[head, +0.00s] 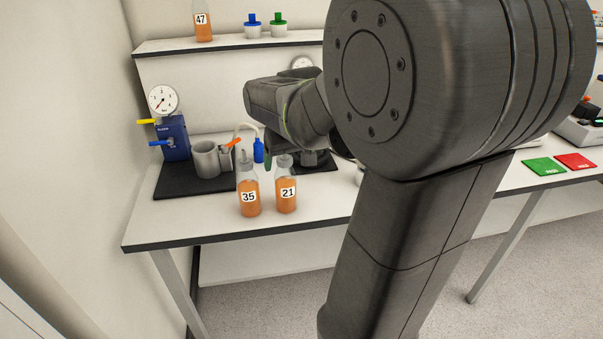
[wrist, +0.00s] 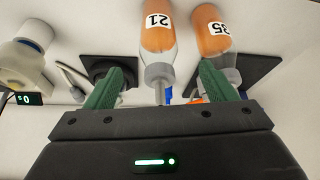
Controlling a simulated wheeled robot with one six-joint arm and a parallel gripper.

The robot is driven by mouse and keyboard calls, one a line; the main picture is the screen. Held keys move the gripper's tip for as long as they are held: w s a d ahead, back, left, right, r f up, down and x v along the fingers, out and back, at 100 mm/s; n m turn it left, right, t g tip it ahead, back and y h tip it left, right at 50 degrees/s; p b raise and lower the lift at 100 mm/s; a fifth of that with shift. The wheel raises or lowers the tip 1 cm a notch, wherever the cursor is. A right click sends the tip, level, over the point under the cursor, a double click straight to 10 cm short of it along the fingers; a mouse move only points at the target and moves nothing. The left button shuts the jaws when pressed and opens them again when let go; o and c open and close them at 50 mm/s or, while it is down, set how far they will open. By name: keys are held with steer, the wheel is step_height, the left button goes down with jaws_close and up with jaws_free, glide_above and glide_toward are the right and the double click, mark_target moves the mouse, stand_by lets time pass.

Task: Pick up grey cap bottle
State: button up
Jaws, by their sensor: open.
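Two bottles of orange juice stand upright on the bench: bottle 35 (head: 249,197) and, to its right, bottle 21 (head: 286,195). In the wrist view, which looks upside down, bottle 21 (wrist: 158,35) has a grey cap and its neck lies between my green fingers. Bottle 35 (wrist: 211,32) is to the right there, its cap end partly hidden by the right finger. My gripper (wrist: 161,70) is open and holds nothing. In the head view, my arm mostly hides it; a green finger shows just behind the bottle tops.
A blue device with a gauge (head: 174,138) and a grey cup (head: 206,159) stand on a dark mat behind left. A shelf above holds bottle 47 (head: 203,22) and blue- and green-topped tubs. Green (head: 543,166) and red (head: 576,161) pads lie right. The bench's front edge is near the bottles.

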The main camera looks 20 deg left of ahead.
mark_target(286, 169)
steer(key=shift+w+p+x, duration=0.2)
steer(key=shift+p+x, duration=0.15)
steer(key=shift+x, duration=2.9)
steer(key=shift+r, duration=0.1)
steer(key=shift+c, duration=0.2)
steer(key=c, duration=1.5)
